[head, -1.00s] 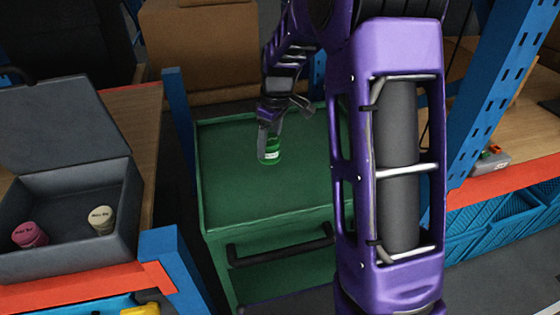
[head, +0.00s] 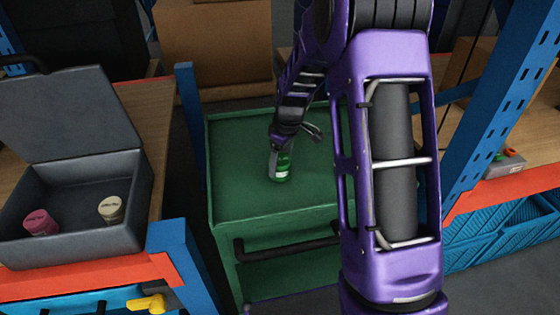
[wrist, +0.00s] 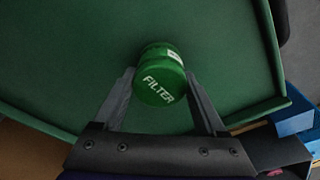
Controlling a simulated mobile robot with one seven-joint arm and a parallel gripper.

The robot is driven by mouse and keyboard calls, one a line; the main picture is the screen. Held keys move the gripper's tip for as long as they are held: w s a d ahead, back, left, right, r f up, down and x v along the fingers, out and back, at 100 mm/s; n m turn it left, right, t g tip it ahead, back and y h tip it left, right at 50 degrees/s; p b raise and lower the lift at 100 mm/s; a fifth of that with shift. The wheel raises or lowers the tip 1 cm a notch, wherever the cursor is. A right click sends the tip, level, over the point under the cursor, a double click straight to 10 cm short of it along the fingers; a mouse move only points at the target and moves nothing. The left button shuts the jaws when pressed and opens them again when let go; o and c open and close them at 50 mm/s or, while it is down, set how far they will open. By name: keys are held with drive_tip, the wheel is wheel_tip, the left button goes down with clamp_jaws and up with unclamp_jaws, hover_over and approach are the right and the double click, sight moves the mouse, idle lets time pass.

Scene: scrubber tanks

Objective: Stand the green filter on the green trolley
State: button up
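The green filter (wrist: 160,85) is a short green cylinder with white FILTER lettering on its end and a pale label on its side. In the head view the filter (head: 283,169) shows over the top of the green trolley (head: 240,195), upright or nearly so. My gripper (head: 279,158) has its fingers on either side of the filter; in the wrist view my gripper (wrist: 160,74) appears shut on it. The trolley top (wrist: 80,60) fills most of the wrist view behind the filter. I cannot tell whether the filter's base touches the trolley.
At left, an open grey box (head: 75,245) holds a pink filter (head: 40,222) and a cream filter (head: 111,209). Blue rack posts (head: 188,110) stand beside the trolley. A brown carton (head: 215,50) is behind it. The trolley top around the filter is clear.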

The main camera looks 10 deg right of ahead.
sight(285, 161)
drive_tip(key=o, duration=0.3)
drive_tip(key=shift+o, duration=0.2)
wheel_tip(285, 161, up, 12)
drive_tip(key=s+d+p, duration=0.1)
drive_tip(key=shift+s, duration=0.15)
drive_tip(key=shift+d+r, duration=0.1)
drive_tip(key=shift+r, duration=0.05)
